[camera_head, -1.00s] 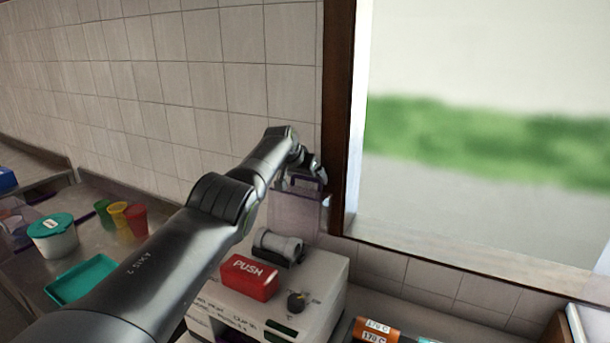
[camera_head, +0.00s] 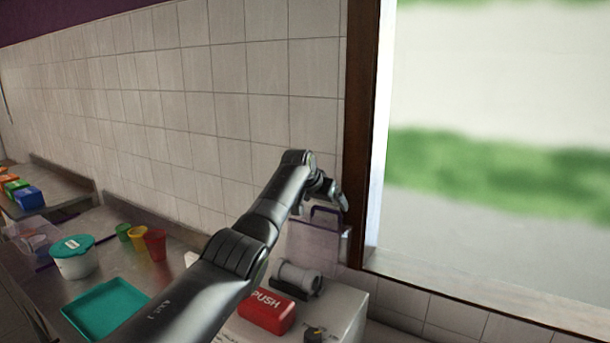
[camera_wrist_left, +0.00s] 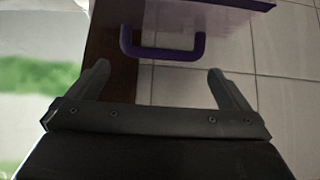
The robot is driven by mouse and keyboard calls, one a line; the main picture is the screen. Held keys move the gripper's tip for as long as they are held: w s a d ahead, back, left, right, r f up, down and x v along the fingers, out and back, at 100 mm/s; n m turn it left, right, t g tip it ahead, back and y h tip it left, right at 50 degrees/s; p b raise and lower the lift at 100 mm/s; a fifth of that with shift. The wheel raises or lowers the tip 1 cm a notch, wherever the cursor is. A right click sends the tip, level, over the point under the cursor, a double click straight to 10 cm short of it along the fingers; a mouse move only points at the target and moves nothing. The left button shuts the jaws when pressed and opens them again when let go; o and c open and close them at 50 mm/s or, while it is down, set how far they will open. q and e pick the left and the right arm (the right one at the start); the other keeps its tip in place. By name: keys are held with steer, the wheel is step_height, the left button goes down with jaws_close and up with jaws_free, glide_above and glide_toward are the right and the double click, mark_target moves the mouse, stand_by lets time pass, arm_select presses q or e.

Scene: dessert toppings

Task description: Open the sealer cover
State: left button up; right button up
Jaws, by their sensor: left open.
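The sealer (camera_head: 350,312) is a white machine with a red PUSH block (camera_head: 266,311) and a grey roller (camera_head: 298,278). Its translucent purple cover (camera_head: 316,243) stands upright behind the roller, by the wall. The cover's purple handle (camera_head: 327,211) is at its top; the left wrist view also shows the handle (camera_wrist_left: 163,52). My left gripper (camera_head: 334,196) is just above the handle. In the left wrist view its two fingers (camera_wrist_left: 158,70) are spread with nothing between them, and the handle lies just beyond the tips. My right gripper is not seen.
A dark wooden window frame (camera_head: 361,140) is close right of my left gripper, and a tiled wall (camera_head: 240,110) is behind. Left on the metal counter are a teal tray (camera_head: 105,309), a lidded tub (camera_head: 75,262) and coloured cups (camera_head: 137,240).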

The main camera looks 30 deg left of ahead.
arm_select(q)
steer(key=d+b+v, duration=0.1)
steer(key=b+v, duration=0.5)
steer(key=v, duration=0.9)
steer(key=shift+a+r, duration=0.25)
steer(key=shift+a, duration=0.15)
